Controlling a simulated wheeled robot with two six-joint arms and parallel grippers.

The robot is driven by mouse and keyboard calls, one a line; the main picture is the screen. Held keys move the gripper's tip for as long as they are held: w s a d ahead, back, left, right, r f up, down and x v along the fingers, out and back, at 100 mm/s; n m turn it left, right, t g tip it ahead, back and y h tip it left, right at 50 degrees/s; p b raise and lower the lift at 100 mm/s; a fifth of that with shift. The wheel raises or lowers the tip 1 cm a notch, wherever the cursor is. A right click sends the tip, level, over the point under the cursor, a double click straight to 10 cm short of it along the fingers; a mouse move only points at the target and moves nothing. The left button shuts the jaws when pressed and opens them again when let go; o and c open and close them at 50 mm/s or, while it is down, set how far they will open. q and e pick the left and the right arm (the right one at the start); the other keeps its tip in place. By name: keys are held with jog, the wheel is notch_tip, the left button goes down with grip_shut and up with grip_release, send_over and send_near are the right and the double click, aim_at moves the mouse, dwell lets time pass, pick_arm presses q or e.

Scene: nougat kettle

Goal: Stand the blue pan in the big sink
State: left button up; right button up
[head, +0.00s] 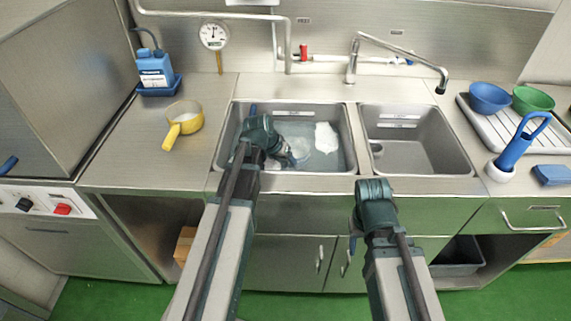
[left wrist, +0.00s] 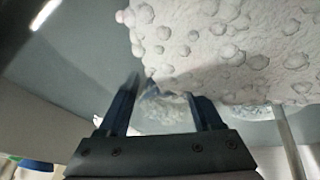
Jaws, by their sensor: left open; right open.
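The big sink (head: 228,150) is the left basin and holds water with white foam patches. A narrow blue piece (head: 252,109) shows at its back left, behind my left wrist; it may be the blue pan's handle, but the rest is hidden. My left gripper (head: 287,158) is down over the big sink. In the left wrist view its two fingers (left wrist: 165,98) are apart with nothing clearly between them; bubbly white foam fills the upper right. My right gripper (head: 372,192) is open and empty in front of the divider between the sinks.
The smaller sink (head: 425,155) on the right looks empty. A yellow dipper (head: 185,118) and a blue bottle (head: 154,66) stand on the left counter. Blue (head: 490,97) and green (head: 533,99) bowls sit on the right drainboard. The faucet (head: 400,52) reaches over the smaller sink.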

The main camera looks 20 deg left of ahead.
pick_arm(q)
notch_tip(320, 180, up, 20)
jog(key=p, duration=1.8)
jog(key=s+a+r+n+p, duration=0.1)
jog(key=s+a+r+p, duration=0.1)
jog(key=s, duration=0.4)
jog(key=s+a+r+n+y+p, duration=0.1)
jog(key=s+a+r+n+p, duration=0.1)
jog(key=s, duration=0.5)
jog(key=shift+s+a+r+n+t+p, duration=0.2)
jog(key=shift+a+r+n+t+p, duration=0.2)
jog(key=shift+a, duration=0.8)
jog(key=shift+f, duration=0.1)
jog(key=s+d+f+m+g+y+b, duration=0.1)
jog(key=s+d, duration=0.4)
jog(key=d, duration=0.6)
jog(key=s+d+f+m+g+y+b, duration=0.1)
jog(key=s+d+f+m+g+y, duration=0.1)
jog(key=d, duration=0.8)
jog(key=s+f+m+g, duration=0.1)
jog(key=s+m+g, duration=0.1)
jog(key=m, duration=0.1)
jog(key=shift+s+d+m, duration=0.3)
jog(key=shift+s+d, duration=0.05)
